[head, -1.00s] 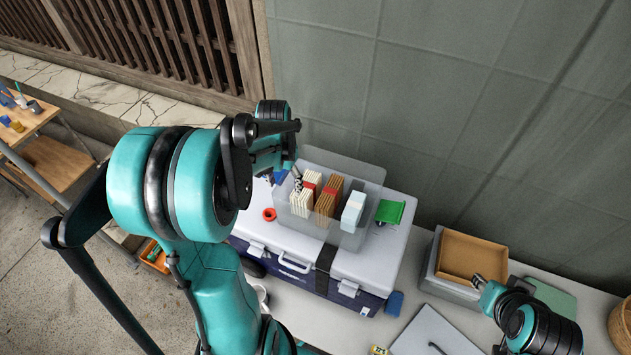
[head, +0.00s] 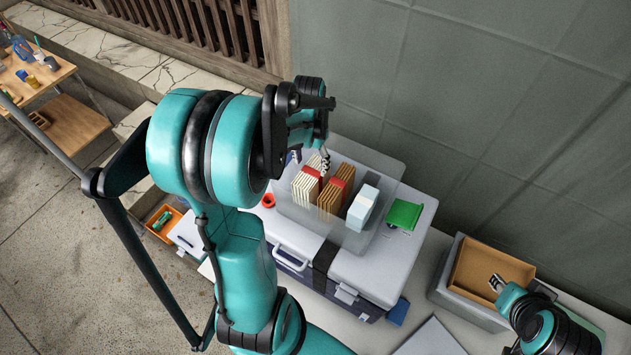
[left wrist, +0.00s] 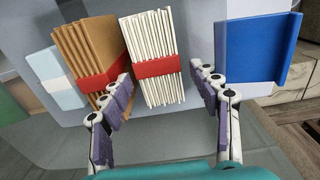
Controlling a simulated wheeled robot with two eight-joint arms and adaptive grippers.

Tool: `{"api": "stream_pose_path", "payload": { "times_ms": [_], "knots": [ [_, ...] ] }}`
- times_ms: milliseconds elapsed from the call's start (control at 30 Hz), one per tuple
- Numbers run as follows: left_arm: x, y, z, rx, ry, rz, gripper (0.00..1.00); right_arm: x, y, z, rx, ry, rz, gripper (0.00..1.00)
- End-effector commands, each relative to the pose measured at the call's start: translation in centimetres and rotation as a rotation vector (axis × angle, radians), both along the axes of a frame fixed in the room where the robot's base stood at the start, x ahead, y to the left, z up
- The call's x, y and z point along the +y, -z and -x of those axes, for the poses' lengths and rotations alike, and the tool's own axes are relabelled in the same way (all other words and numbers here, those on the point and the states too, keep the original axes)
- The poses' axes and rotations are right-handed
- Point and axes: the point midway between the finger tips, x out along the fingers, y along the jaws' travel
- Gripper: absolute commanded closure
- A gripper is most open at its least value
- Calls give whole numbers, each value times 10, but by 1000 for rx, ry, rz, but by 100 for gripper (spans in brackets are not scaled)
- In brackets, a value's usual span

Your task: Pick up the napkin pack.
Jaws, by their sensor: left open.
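A clear bin (head: 378,226) holds upright packs in a row. A pale blue-and-white pack (head: 361,207) stands at its right end and looks most like the napkin pack, though I cannot be sure. It shows at the far left of the left wrist view (left wrist: 52,78). Beside it are a brown bundle (head: 328,203) and a white bundle (head: 302,190), both red-banded. My left gripper (head: 325,163) is open at the bin's back. In the left wrist view its fingers (left wrist: 163,98) spread around the white bundle's near end (left wrist: 155,50). My right gripper (head: 497,283) is small by a cardboard box.
The bin rests on a white-lidded cooler (head: 385,268). A green object (head: 404,215) and a red ring (head: 268,200) lie on the lid. A blue holder (left wrist: 255,45) stands right of the white bundle in the left wrist view. The open cardboard box (head: 480,262) is at right.

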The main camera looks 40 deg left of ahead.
Motion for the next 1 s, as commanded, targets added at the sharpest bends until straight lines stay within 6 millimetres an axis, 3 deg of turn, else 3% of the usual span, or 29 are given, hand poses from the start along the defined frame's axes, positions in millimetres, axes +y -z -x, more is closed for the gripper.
{"api": "stream_pose_path", "payload": {
  "times_ms": [367, 600, 900, 933, 1000],
  "knots": [
    [-2, 38, 1, 0, 1, 0, 38, 0, 1, 0, 0, 0, 0, 70],
    [-5, 73, 2, 0, 1, 0, 38, 0, -1, 0, 0, 0, 0, 70],
    [-5, 79, 2, 0, 0, 0, 38, 0, 0, 0, 0, 0, 0, 70],
    [-5, 79, 2, 0, 0, 0, 41, 0, 0, 0, 0, 0, 0, 70],
    [-5, 79, 2, 0, 0, 0, 59, 0, 0, 0, 0, 0, 0, 70]
  ]
}}
